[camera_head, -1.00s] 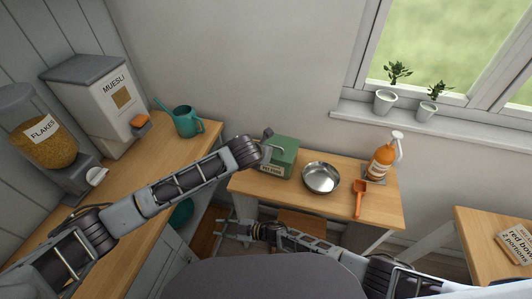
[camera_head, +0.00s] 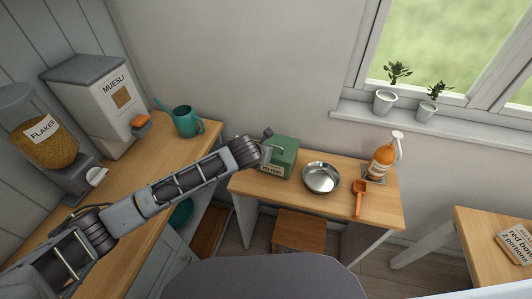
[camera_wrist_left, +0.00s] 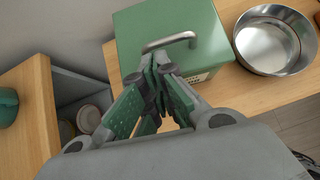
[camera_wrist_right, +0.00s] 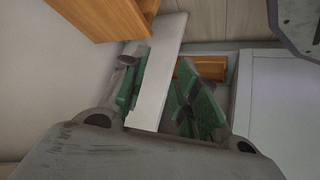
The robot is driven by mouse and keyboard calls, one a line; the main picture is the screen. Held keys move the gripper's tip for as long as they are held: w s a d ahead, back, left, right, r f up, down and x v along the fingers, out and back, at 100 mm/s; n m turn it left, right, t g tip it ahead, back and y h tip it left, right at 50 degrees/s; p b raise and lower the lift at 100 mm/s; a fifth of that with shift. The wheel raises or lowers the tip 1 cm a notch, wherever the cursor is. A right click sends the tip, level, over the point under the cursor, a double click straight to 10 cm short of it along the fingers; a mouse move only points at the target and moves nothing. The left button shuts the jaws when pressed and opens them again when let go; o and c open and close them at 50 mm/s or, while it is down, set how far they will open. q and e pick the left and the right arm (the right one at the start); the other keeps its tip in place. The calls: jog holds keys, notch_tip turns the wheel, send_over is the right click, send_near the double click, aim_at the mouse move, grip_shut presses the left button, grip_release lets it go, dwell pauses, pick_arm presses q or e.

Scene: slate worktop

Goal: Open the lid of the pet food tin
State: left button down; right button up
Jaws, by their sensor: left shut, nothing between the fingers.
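The green pet food tin (camera_head: 283,160) stands on the small wooden table's left part, with its lid down flat. A grey metal handle on the lid (camera_wrist_left: 168,41) shows in the left wrist view. My left gripper (camera_head: 268,143) is at the tin's left side. In the left wrist view the left fingertips (camera_wrist_left: 162,62) are together and empty, close to the handle; I cannot tell if they touch it. My right gripper (camera_wrist_right: 165,92) is out of the head view; its wrist view shows the fingers apart, with a pale panel (camera_wrist_right: 160,75) seen between them.
A steel bowl (camera_head: 321,178), an orange scoop (camera_head: 359,196) and an orange pump bottle (camera_head: 380,162) stand right of the tin. A left counter (camera_head: 135,180) holds a teal watering can (camera_head: 187,121) and cereal dispensers (camera_head: 100,105). A wooden stool (camera_head: 300,232) is below the table.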

jog(key=s+d+f+m+g+h, duration=0.1)
jog(key=s+d, duration=0.4)
jog(key=s, duration=0.5)
jog(key=s+d+f+m+g+h, duration=0.1)
jog(key=s+d+f+m+g, duration=0.1)
jog(key=s+d+f, duration=0.3)
jog(key=s+d+f+m+g+h, duration=0.2)
jog(key=s+d+f+g, duration=0.1)
jog(key=s, duration=1.1)
jog(key=shift+s+d+f, duration=0.3)
jog(key=shift+d+f, duration=0.3)
jog(key=shift+d, duration=0.6)
pick_arm(q)
jog(key=shift+w+r, duration=0.1)
pick_arm(e)
jog(key=shift+s, duration=0.1)
